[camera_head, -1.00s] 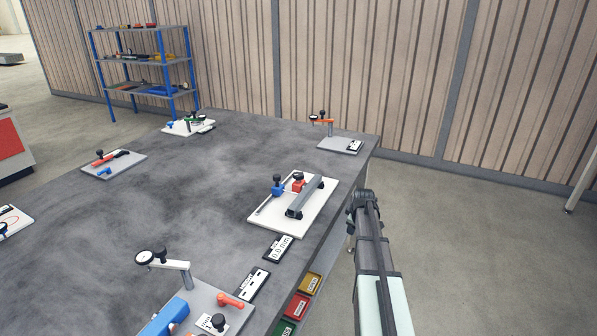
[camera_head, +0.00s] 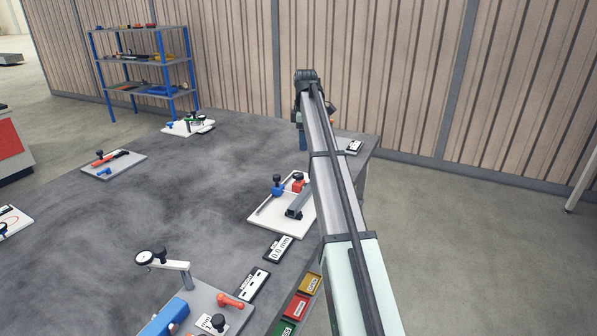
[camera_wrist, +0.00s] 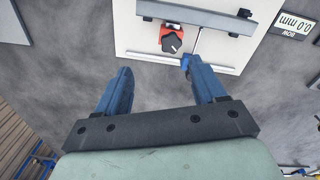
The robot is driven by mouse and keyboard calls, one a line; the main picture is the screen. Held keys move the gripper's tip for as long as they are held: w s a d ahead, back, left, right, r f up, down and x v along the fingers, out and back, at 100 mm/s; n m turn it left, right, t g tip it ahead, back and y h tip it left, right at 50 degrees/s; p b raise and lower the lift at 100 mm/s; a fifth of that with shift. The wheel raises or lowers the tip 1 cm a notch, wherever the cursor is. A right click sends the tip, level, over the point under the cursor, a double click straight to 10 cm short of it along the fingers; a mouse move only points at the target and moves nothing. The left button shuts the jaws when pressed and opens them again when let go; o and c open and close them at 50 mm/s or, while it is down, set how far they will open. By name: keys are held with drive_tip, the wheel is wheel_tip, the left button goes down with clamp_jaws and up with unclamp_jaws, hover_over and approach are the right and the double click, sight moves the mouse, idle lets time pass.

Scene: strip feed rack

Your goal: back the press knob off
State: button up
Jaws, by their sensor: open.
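A white fixture plate (camera_head: 262,217) lies near the right edge of the bench. It carries a red block (camera_head: 298,187) with a dark knob (camera_head: 298,176), a blue block (camera_head: 277,191) with its own dark knob (camera_head: 277,179), and a grey bar (camera_head: 296,208). I cannot tell which knob is the press knob. In the wrist view the red block (camera_wrist: 163,31) and its dark knob (camera_wrist: 172,43) show beyond my fingertips. My gripper (camera_wrist: 158,66) is open and empty between its blue fingers. Its right finger covers most of the blue block. My arm hides part of the plate in the head view.
A 0.0 mm display (camera_head: 278,247) lies in front of the plate. A dial gauge stand (camera_head: 172,265) is at the near left. Coloured bins (camera_head: 297,306) line the bench's right side. The middle of the grey bench (camera_head: 180,200) is clear.

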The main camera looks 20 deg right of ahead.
sight(298, 174)
drive_tip(key=shift+g, duration=0.3)
drive_tip(key=f, duration=0.4)
drive_tip(key=a+f, duration=0.1)
drive_tip(key=f, duration=0.3)
drive_tip(key=a+f, duration=0.1)
drive_tip(key=f, duration=0.3)
drive_tip(key=shift+a+f, duration=0.15)
drive_tip(key=shift+f, duration=0.1)
drive_tip(key=shift+c, duration=0.2)
drive_tip(key=c, duration=1)
